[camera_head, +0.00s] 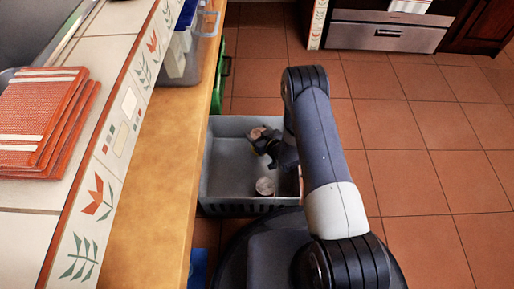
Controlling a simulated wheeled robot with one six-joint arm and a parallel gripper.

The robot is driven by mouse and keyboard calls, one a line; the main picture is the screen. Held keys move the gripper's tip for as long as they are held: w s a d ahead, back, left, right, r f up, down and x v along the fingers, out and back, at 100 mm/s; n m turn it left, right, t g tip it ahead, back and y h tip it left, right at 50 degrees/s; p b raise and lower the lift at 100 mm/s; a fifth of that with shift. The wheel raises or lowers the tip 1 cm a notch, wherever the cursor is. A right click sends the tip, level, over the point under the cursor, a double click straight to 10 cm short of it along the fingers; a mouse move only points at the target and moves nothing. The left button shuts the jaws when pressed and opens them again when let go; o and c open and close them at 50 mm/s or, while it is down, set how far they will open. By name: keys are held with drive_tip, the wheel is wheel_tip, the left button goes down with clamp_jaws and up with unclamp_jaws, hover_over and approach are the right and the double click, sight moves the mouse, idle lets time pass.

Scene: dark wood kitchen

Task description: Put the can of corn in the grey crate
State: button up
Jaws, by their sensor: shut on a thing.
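The grey crate (226,186) stands on the floor beside the wooden counter edge, with its open top facing up. My gripper (262,136) is over the inside of the crate, towards its back right. It is shut on a small can (257,132), which I take to be the can of corn; its label is too small to read. The dark fingers and wrist cover part of the can. I cannot tell whether the can touches the crate floor. My arm hides the crate's right side.
Another small round can (264,186) is inside the crate near its front wall. Orange woven mats (45,115) lie on the tiled counter. The tiled floor (440,190) to the right is clear.

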drive_tip(key=shift+f+b, duration=0.95)
drive_tip(key=shift+f, duration=1.6)
drive_tip(key=shift+f, duration=0.1)
drive_tip(key=o, duration=1.3)
drive_tip(key=shift+f, duration=0.1)
drive_tip(key=shift+o, duration=0.2)
drive_tip(key=shift+s+d+r, duration=0.1)
drive_tip(key=shift+r, duration=0.15)
drive_tip(key=p+v, duration=0.3)
drive_tip(key=v, duration=0.4)
drive_tip(key=shift+s, duration=0.1)
